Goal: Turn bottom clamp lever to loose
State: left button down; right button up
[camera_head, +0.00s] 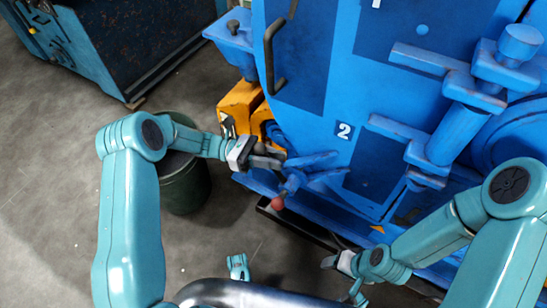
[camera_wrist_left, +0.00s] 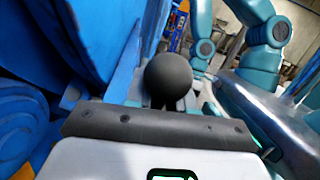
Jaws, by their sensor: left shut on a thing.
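The blue clamp lever (camera_head: 296,183) sits low on the blue machine door in the head view, below and left of the "2" label. A red ball (camera_head: 278,203) hangs at its lower end. My left gripper (camera_head: 272,160) reaches in from the left, just above the red ball, and is shut at the lever. In the left wrist view a dark round knob (camera_wrist_left: 167,78) stands right at the jaw (camera_wrist_left: 155,128). I cannot tell whether this knob is the red ball. The exact contact is hidden. My right gripper (camera_head: 342,262) is at the lower right, its fingers too small to read.
The blue machine (camera_head: 300,60) fills the right, with a dark handle (camera_head: 271,55) above the lever. A yellow block (camera_head: 238,104) is beside my left wrist. A dark green bin (camera_head: 183,185) stands behind my left arm. Grey floor is open at the left.

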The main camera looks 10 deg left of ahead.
dwell(0.4)
pick_arm(q)
jog(key=c, duration=1.1)
grip_release()
jog(key=shift+a, duration=0.1)
jog(key=shift+v, duration=8.1)
jog(key=shift+f, duration=0.2)
